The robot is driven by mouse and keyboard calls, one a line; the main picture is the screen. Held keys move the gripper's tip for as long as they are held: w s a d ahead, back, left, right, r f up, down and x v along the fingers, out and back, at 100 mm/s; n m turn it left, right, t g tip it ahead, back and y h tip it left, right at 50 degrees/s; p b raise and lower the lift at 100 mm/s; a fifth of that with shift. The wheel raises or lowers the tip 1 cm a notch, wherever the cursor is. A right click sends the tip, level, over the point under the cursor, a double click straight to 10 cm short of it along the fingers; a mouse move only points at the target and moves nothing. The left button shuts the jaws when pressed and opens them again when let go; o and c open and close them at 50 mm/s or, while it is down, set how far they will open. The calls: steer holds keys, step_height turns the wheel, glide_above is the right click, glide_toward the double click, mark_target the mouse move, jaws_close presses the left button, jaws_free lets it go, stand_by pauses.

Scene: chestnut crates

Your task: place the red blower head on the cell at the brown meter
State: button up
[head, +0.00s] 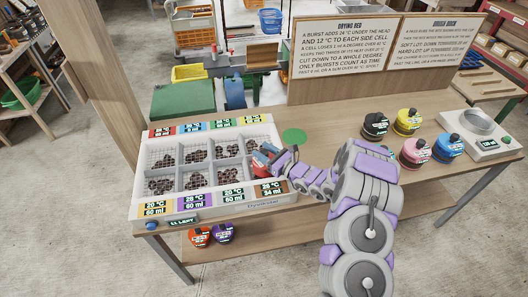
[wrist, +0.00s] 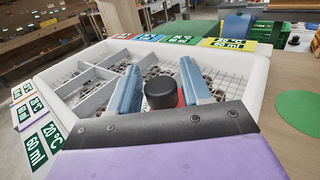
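The red blower head (wrist: 181,97) shows as a black knob with a little red beside it in the wrist view. Its lower part is hidden by my gripper. My gripper (wrist: 161,88) has its blue fingers on both sides of the knob, seemingly closed on it. In the head view my gripper (head: 266,160) is at the right end of the white drying bed (head: 288,190), with a bit of red between its fingers. The brown meter (head: 269,190) is at the bed's front right corner and reads about 26 °C and 54 ml. The cell behind it is largely hidden by my gripper.
Other cells hold dark chestnuts behind low white dividers. Black (head: 375,125), yellow (head: 407,121), pink (head: 414,152) and blue (head: 447,148) heads stand at right, near a scale (head: 480,130). A green disc (head: 294,136) lies on the table behind my gripper. Signs stand behind.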

steer(key=shift+o, duration=1.3)
steer(key=p+v, duration=0.2)
steer(key=v, duration=1)
steer(key=shift+d, duration=0.1)
steer(key=s+a+r+n+g+y, duration=0.1)
steer(key=s+a+r+n+g, duration=0.55)
steer(key=s+r, duration=0.2)
steer(key=s+a+r+n+g+y, duration=0.1)
steer(key=s+a+r+n+g, duration=0.45)
steer(key=s+r+n, duration=0.35)
steer(key=s+d+r+n+g+h, duration=0.2)
steer(key=s+r+n+g+h, duration=0.2)
steer(key=s, duration=0.6)
steer(key=s+d+n+t+h, duration=0.1)
steer(key=s+d+n+h, duration=0.2)
steer(key=s+d+h, duration=0.3)
steer(key=s+d+r+n+t+h, duration=0.1)
steer(key=s+d+n+t+h, duration=0.1)
steer(key=s+d+h, duration=0.4)
steer(key=s+d+n, duration=0.1)
steer(key=s+d, duration=0.2)
steer(key=d, duration=0.4)
steer(key=shift+s+d+r, duration=0.2)
steer(key=shift+d+r, duration=0.05)
steer(key=shift+d, duration=0.05)
